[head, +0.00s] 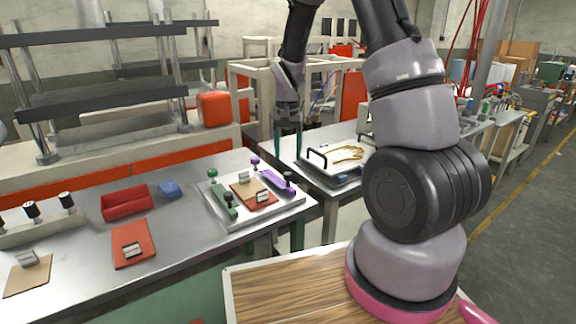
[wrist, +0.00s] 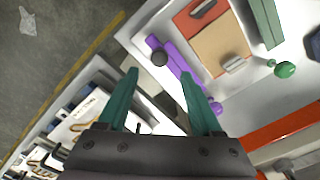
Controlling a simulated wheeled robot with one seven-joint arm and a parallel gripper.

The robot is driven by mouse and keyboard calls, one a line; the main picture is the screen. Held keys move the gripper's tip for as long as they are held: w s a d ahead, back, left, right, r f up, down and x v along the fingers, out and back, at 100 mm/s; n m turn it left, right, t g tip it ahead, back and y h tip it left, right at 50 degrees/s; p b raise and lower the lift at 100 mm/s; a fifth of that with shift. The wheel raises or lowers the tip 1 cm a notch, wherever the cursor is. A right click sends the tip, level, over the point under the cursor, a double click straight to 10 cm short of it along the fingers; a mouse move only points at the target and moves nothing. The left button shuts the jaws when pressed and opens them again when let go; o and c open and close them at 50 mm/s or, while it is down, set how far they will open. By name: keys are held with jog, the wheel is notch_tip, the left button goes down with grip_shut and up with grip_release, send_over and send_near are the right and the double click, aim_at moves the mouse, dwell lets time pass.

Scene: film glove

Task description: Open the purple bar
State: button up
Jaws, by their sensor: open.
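The purple bar (head: 275,180) lies along the right side of a light grey tray (head: 218,197) on the left table in the head view. It has a black knob at its near end and a purple knob at its far end. In the wrist view the purple bar (wrist: 183,66) runs diagonally just beyond my right fingertip. My gripper (head: 288,150) is open and empty, above the gap beside the tray. It also shows from the wrist (wrist: 158,75), with its green fingers apart. Whether a finger touches the bar cannot be told.
A green bar (head: 223,200) lies on the tray's left side, with a red and a tan plate (head: 246,191) between the bars. A red bin (head: 125,203) and a blue block (head: 170,190) sit on the table. Another tray with a black handle (head: 317,157) stands to the right.

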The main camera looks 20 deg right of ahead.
jog(key=shift+r, duration=1.8)
jog(key=s+d+r+t+y, duration=0.15)
jog(key=s+r, duration=0.25)
jog(key=r, duration=0.5)
jog(key=s+r+t, duration=0.2)
jog(key=s+r, duration=0.3)
jog(key=r, duration=0.3)
jog(key=s+r+t, duration=0.2)
jog(key=s+r, duration=0.2)
jog(key=s, duration=0.3)
jog(key=s+r+n+t, duration=0.1)
jog(key=s+r, duration=0.3)
jog(key=s, duration=0.3)
jog(key=shift+r+t, duration=0.25)
jog(key=shift+t, duration=0.1)
